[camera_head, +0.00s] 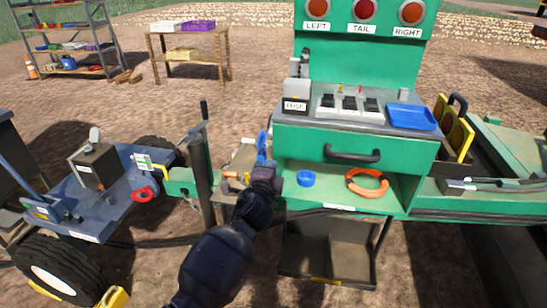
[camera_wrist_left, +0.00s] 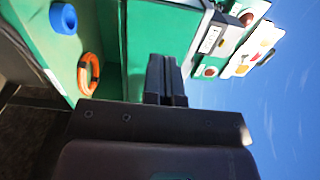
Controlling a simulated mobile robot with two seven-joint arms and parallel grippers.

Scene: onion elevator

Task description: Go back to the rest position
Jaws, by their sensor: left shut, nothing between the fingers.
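My left arm rises from the bottom of the head view, and my left gripper (camera_head: 265,173) is at the left end of the green machine's open shelf (camera_head: 335,199). In the left wrist view its two dark fingers (camera_wrist_left: 166,78) are together with nothing between them. A blue item (camera_head: 261,147) shows just beyond the gripper; whether they touch cannot be told. A blue ring (camera_head: 306,178) and an orange coil (camera_head: 367,182) lie on the shelf to the gripper's right. They also show in the left wrist view, the blue ring (camera_wrist_left: 63,18) above the coil (camera_wrist_left: 88,74). My right gripper is not in view.
The green machine (camera_head: 362,53) has red lamps, switches and a blue tray (camera_head: 411,117). A blue trailer platform (camera_head: 122,205) with wheels stands on the left. A wooden table (camera_head: 189,33) and a shelf rack (camera_head: 66,48) stand behind. Bare ground lies between them.

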